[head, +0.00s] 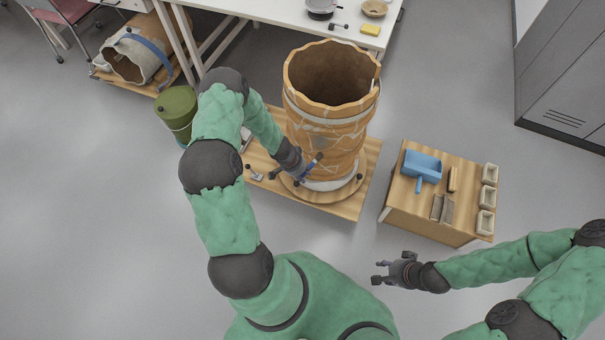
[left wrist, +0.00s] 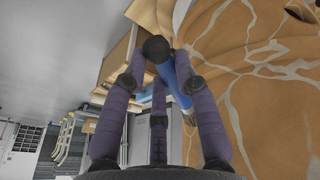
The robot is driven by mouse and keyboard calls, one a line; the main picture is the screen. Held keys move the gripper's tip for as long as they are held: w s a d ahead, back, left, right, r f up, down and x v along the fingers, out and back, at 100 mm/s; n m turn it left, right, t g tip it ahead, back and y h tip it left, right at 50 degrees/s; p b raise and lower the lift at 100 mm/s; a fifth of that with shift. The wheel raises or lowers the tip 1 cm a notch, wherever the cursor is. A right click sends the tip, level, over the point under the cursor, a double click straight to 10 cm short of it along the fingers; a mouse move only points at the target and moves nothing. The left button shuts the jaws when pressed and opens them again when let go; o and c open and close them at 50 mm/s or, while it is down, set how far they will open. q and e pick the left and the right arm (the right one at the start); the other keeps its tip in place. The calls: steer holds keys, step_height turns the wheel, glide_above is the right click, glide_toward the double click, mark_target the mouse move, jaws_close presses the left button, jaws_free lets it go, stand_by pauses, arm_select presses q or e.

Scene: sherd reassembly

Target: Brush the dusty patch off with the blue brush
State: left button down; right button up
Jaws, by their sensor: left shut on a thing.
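A large tan reassembled vessel (head: 335,120) with pale joint lines stands upright on a round turntable (head: 296,189). My left gripper (head: 303,170) is at its lower left side, shut on the blue brush (head: 317,158). In the left wrist view the brush's blue handle (left wrist: 181,68) with a dark end lies between the purple fingers (left wrist: 160,85), close to the vessel wall (left wrist: 270,75). The bristles cannot be made out, nor can I tell whether they touch the wall. A greyish area (head: 322,143) on the wall may be the dusty patch. My right gripper (head: 380,273) is open and empty.
A wooden stand at right (head: 406,212) holds a blue dustpan (head: 422,165), small blocks and several pale trays (head: 487,198). A green bin (head: 177,112) stands left of the vessel's platform (head: 350,207). A white table (head: 270,10) is behind.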

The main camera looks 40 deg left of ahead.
arm_select(q)
steer(key=shift+w+a+p, duration=0.25)
steer(key=shift+w+p, duration=0.3)
steer(key=shift+p, duration=0.35)
steer(key=shift+r+p, duration=1.75)
steer(key=shift+r, duration=0.75)
steer(key=shift+s+r+p, duration=0.1)
steer(key=shift+r+p, duration=0.7)
steer(key=shift+r, duration=0.4)
steer(key=shift+a+f+b, duration=1.05)
steer(key=shift+f+b, duration=2.6)
steer(key=shift+b, duration=1.45)
step_height(320, 180, up, 11)
steer(key=p, duration=0.6)
steer(key=shift+s+f+p, duration=0.15)
steer(key=shift+s+p, duration=0.15)
steer(key=shift+p, duration=0.05)
